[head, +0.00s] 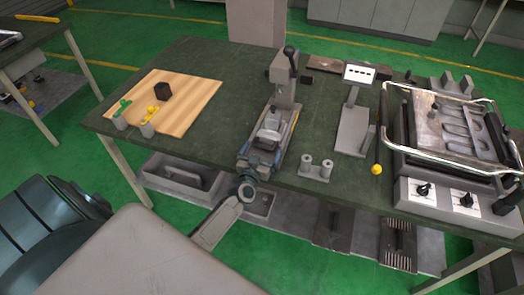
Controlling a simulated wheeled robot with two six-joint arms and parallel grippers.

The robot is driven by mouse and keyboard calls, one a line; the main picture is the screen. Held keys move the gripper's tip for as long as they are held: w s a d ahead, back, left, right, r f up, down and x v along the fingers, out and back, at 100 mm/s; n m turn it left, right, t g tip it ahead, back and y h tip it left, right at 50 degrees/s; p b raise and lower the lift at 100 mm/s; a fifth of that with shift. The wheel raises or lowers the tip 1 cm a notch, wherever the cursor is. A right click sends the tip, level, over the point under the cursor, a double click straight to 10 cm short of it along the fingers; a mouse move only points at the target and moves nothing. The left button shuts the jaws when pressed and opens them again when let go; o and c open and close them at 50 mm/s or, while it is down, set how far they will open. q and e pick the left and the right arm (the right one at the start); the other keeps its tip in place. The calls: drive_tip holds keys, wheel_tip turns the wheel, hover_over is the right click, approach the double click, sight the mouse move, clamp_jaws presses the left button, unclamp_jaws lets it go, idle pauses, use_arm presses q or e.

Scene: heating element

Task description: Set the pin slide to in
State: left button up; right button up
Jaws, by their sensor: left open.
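A grey upright fixture (285,92) with a black-knobbed lever stands near the middle of the green bench (225,75). My left gripper (269,130) is open in front of the fixture's foot, over the bench's front part. It hides part of what lies below it. I cannot tell whether it touches anything. I cannot make out for sure which part is the pin slide, or its position. A thin dark rod with a yellow knob (376,169) shows beside the large machine at the right. My right gripper is not in view.
A wooden board (190,92) at the left carries a black block (163,90) and small green and yellow pieces. Grey twin posts (316,168) and a display stand (353,128) are right of my gripper. A railed machine (410,190) fills the right end. Trays lie below.

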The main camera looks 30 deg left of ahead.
use_arm(q)
drive_tip(key=v, duration=1)
drive_tip(key=shift+s, duration=0.25)
drive_tip(key=shift+d, duration=0.15)
drive_tip(key=shift+c, duration=0.5)
